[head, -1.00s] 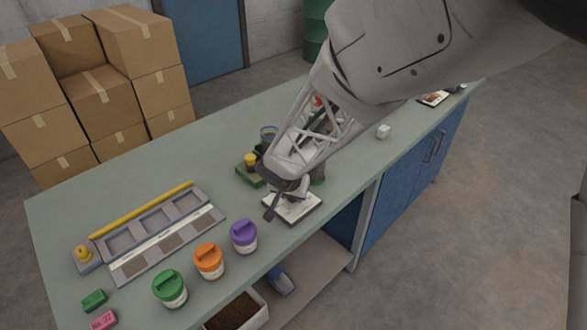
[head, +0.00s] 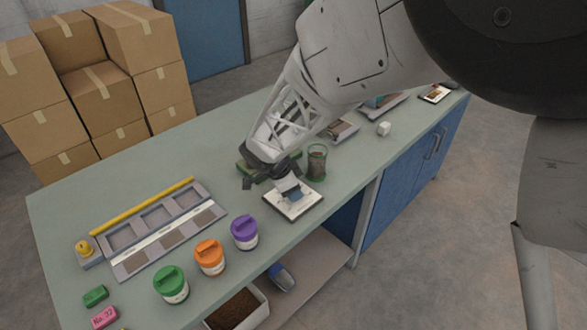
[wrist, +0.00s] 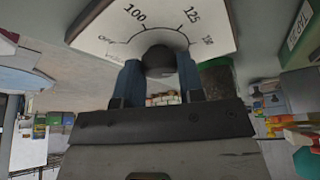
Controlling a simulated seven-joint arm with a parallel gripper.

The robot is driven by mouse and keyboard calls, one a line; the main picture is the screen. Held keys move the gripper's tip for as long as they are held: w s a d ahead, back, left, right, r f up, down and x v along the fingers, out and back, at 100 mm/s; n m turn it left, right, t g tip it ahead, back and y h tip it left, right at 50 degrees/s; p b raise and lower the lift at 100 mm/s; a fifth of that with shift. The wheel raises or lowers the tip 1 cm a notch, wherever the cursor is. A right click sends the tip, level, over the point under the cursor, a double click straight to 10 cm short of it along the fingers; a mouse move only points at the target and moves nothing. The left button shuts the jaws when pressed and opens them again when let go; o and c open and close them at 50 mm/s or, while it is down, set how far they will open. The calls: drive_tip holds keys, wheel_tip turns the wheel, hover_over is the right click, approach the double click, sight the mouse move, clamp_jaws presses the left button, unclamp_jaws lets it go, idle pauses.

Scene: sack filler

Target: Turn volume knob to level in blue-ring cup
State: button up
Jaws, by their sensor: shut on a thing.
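The volume dial (head: 308,207) is a white square plate on the bench. In the wrist view its face (wrist: 95,28) shows the marks 100 and 125 and part of a further one. A dark round volume knob (wrist: 159,60) stands at its middle. My gripper (wrist: 160,78) has its blue fingers on both sides of the knob and is shut on it. In the head view my gripper (head: 290,190) is over the plate, and the knob is hidden there. The pointer's setting cannot be read. The blue-ring cup is hidden behind my arm.
A glass with dark contents (head: 317,163) stands close behind the dial. Purple (head: 244,233), orange (head: 210,257) and green (head: 171,284) lidded jars stand along the front edge. A grey tray (head: 127,266) lies left. Bare bench lies between tray and dial.

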drive_tip(key=m+g, duration=0.2)
drive_tip(key=m, duration=0.4)
idle(0.4)
drive_tip(key=o, duration=0.9)
drive_tip(key=shift+w+r, duration=0.1)
drive_tip(key=shift+v, duration=3.8)
drive_tip(key=shift+w+a, duration=0.1)
drive_tip(key=shift+a, duration=0.05)
